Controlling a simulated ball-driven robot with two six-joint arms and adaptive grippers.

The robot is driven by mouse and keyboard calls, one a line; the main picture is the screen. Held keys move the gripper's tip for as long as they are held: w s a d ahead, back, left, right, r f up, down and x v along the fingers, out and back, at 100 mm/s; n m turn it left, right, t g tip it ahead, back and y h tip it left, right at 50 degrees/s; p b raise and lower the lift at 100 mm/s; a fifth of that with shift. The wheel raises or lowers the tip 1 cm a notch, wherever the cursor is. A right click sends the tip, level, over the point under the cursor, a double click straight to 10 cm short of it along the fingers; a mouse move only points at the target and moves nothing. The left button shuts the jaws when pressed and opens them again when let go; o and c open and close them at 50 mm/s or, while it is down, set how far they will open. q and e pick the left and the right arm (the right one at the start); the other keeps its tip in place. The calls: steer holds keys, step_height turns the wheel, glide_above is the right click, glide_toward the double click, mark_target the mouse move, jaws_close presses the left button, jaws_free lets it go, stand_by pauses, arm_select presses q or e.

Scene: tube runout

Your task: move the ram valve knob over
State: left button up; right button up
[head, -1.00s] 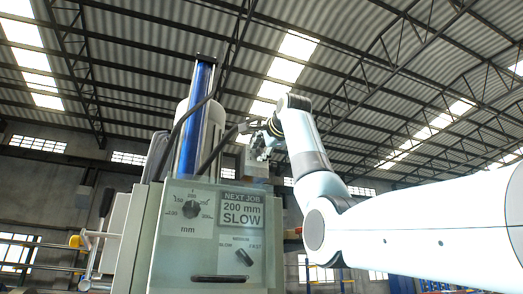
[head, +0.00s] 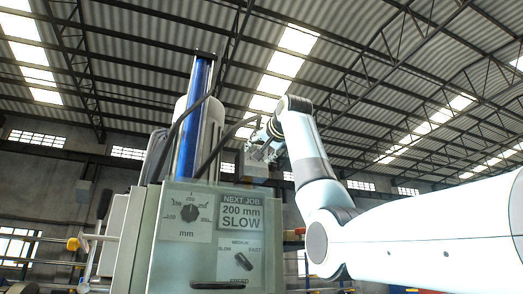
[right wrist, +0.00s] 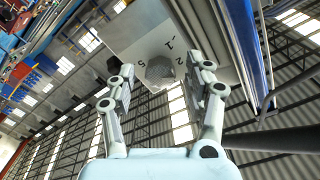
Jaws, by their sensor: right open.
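My right gripper (head: 262,153) comes in from the right in the head view, beside a small grey box (head: 253,170) above the machine's panel. In the right wrist view my right gripper (right wrist: 158,72) is open, its two fingers apart. A dark faceted knob (right wrist: 160,70) on the pale box face (right wrist: 132,42) shows between the fingers; figures such as 5, 2 and 1 are printed around it. I see no finger clearly touching it. The knob is not distinguishable in the head view. My left gripper is not in view.
The machine's front panel (head: 173,254) has a mm dial (head: 190,213), a speed selector (head: 241,261) and a sign (head: 240,212) reading "NEXT JOB 200 mm SLOW". A blue column (head: 192,125) and dark hoses rise behind it, close to my right gripper.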

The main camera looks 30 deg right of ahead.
steer(key=b+v, duration=0.4)
steer(key=v, duration=0.2)
stand_by(0.3)
steer(key=v, duration=1.2)
steer(key=shift+d, duration=0.1)
